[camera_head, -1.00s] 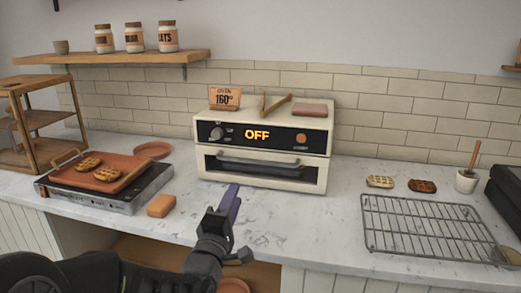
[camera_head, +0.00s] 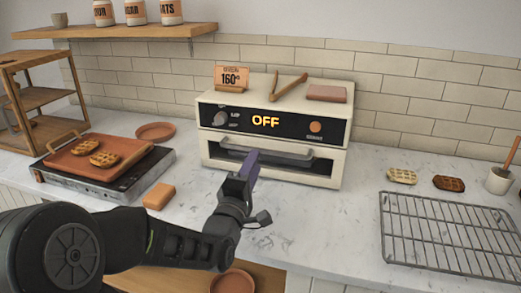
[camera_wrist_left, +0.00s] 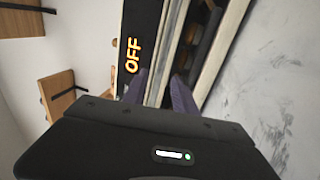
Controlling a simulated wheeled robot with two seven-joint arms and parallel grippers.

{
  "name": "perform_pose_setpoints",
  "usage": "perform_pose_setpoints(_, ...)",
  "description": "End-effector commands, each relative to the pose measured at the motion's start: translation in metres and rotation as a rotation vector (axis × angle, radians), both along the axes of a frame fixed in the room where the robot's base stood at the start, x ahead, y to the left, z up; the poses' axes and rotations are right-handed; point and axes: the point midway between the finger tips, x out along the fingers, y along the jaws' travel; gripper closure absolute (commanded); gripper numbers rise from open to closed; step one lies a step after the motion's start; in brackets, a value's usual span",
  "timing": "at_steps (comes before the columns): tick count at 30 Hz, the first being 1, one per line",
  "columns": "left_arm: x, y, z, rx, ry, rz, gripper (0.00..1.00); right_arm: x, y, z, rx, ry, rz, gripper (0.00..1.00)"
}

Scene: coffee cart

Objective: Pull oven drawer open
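The cream oven (camera_head: 272,130) stands on the counter with a black panel reading "OFF". Its drawer (camera_head: 265,162) looks closed, with a dark horizontal handle bar (camera_head: 282,155) across the front. My left gripper (camera_head: 252,160) is in front of the handle's left part in the head view. In the left wrist view, its two purple fingers (camera_wrist_left: 160,88) are apart, pointing at the oven front near the handle. I cannot tell whether they touch the handle. My right gripper is in neither view.
A hot plate (camera_head: 130,180) with a tray of waffles (camera_head: 103,159) is on the left. An orange block (camera_head: 159,196) lies in front of it. A wire rack (camera_head: 450,235) is on the right, with two waffles behind it. A sign and tongs (camera_head: 288,85) sit on the oven.

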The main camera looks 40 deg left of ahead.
Motion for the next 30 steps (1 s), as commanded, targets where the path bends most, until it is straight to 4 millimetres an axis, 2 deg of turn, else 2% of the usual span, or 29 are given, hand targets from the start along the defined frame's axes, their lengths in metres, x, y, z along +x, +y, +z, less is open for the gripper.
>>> perform_pose_setpoints(6,0.032,0.011,0.008,0.0,0.0,0.0,0.67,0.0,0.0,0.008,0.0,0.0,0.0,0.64)
perform_pose_setpoints(12,0.054,0.019,0.012,-0.001,0.001,0.0,0.67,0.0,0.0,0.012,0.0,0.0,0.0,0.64)
perform_pose_setpoints(22,0.058,0.02,0.012,0.0,0.0,0.001,0.67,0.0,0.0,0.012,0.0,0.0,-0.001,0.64)
perform_pose_setpoints(30,0.058,0.02,0.012,0.0,0.0,0.0,0.88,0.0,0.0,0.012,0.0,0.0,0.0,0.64)
